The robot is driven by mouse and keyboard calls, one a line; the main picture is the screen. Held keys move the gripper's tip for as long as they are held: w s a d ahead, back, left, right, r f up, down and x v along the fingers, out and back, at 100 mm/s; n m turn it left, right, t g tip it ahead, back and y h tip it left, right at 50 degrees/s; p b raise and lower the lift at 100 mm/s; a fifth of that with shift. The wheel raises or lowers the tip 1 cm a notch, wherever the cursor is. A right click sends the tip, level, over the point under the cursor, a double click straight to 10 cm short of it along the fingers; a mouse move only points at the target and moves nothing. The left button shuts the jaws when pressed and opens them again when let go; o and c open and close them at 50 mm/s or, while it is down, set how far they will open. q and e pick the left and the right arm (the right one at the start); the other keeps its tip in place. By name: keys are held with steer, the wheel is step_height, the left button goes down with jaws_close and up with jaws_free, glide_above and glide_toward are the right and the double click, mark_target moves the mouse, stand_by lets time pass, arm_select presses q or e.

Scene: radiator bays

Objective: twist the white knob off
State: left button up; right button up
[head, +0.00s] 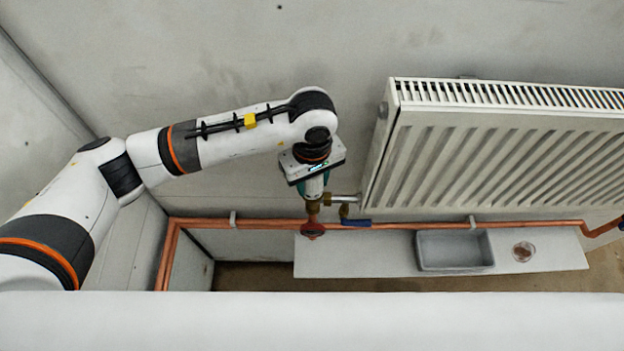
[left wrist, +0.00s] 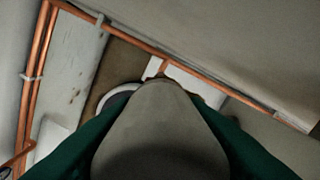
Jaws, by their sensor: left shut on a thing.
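The white knob (left wrist: 155,130) fills the lower middle of the left wrist view, looking grey-beige in shadow, with a green finger on either side of it. My left gripper (head: 313,194) points down in the head view and is shut on the knob, right above a brass valve body (head: 313,208). In the head view the gripper mostly hides the knob. I cannot tell whether the knob is still seated on the valve. My right gripper is not in view.
A white radiator (head: 490,150) hangs to the right, close to the gripper. A pale shelf (head: 360,258) holds a grey tray (head: 455,268) and a small round dish (head: 523,251).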

arm_select(q)
steer(key=shift+r, duration=0.3)
steer(key=shift+r+p, duration=0.85)
steer(key=shift+r, duration=1.55)
